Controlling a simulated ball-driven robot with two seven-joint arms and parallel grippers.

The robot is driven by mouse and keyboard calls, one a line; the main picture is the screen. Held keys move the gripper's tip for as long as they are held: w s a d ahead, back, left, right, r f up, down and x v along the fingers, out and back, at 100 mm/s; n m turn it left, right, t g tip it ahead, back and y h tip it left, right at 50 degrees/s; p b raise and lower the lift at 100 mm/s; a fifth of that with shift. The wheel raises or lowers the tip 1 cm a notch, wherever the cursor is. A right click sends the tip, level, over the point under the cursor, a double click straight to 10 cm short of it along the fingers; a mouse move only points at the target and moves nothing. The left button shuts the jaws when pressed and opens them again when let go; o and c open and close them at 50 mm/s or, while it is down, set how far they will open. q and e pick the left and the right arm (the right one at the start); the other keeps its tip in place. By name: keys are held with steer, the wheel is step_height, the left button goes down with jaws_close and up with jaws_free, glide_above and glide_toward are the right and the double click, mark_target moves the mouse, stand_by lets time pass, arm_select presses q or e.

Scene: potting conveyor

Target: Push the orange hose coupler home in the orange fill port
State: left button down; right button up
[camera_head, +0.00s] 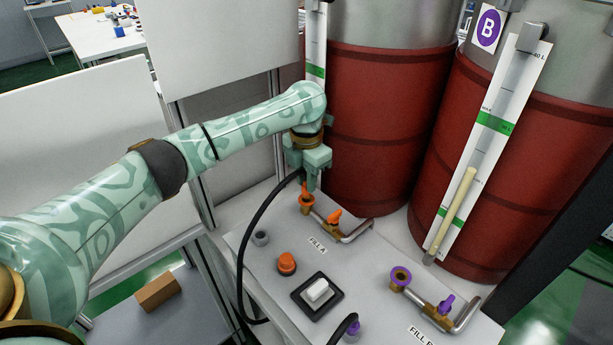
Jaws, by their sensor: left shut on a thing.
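My left gripper (312,178) points down over the back of the white panel, shut on the orange hose coupler (304,187). The fingers hide most of the coupler; a black hose (253,225) runs from it down to the left. The orange fill port (306,204) is right below the fingers, at the left end of a brass and steel pipe marked FILL A. Coupler and port line up closely in this view, but I cannot tell how deep the coupler sits. My right gripper is not in view.
An orange valve handle (334,216) stands just right of the port. An orange knob (287,263), a grey ring (261,238) and a white switch (317,290) are nearer. The purple port (400,276) and purple coupler (353,328) are front right. Red drums (365,130) stand close behind.

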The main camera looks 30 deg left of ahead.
arm_select(q)
steer(key=shift+f, duration=1.05)
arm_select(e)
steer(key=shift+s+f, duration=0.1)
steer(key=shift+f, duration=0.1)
arm_select(q)
steer(key=c, duration=1.2)
jaws_free()
step_height(320, 180, up, 16)
steer(key=p, duration=0.7)
steer(key=shift+r, duration=0.1)
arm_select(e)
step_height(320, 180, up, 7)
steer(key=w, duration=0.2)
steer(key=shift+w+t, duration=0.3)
